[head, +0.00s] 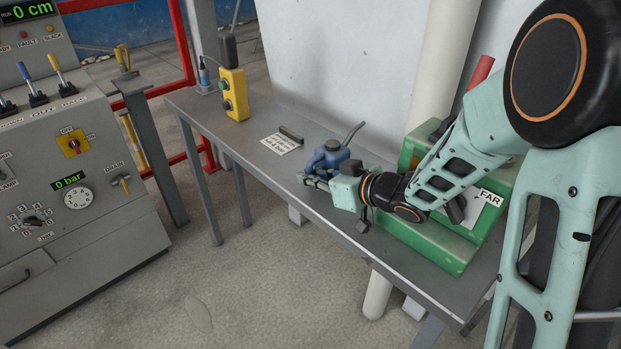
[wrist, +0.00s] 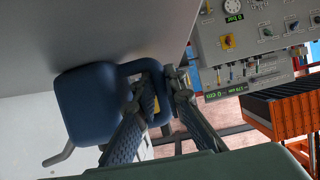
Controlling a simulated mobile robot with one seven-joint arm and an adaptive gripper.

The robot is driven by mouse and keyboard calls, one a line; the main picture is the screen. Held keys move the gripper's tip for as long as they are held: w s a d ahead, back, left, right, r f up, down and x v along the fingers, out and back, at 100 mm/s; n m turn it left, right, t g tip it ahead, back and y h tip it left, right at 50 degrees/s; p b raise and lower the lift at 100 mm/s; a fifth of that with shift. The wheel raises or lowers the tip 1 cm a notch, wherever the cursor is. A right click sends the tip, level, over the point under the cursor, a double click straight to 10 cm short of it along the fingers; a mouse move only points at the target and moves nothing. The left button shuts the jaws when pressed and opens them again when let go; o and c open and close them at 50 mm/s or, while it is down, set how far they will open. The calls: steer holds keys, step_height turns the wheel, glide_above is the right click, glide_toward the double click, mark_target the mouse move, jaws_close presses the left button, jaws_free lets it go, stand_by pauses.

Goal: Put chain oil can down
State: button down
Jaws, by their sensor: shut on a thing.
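The chain oil can (head: 327,157) is blue with a thin grey spout that points up and to the right in the head view. It is at the grey table (head: 225,140), between a small card and a green machine. Whether its base touches the table top I cannot tell. My gripper (head: 311,181) is at the can's near side. In the wrist view the can (wrist: 90,105) fills the left, and my gripper (wrist: 166,85) has its fingers shut on the can's handle. The can's far side is hidden.
A green machine (head: 445,255) marked FAR stands right of the can, under my arm. A yellow button box (head: 234,94) stands at the table's far left end. A white card (head: 281,144) and a dark bar (head: 291,134) lie left of the can. Bare table lies between.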

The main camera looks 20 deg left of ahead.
steer(key=shift+r, duration=0.2)
steer(key=shift+f, duration=0.1)
steer(key=shift+f, duration=0.15)
steer(key=c, duration=2)
jaws_free()
steer(key=shift+r, duration=0.3)
steer(key=p+v, duration=0.1)
steer(key=v, duration=0.6)
steer(key=shift+s+d, duration=0.1)
steer(key=shift+d, duration=0.15)
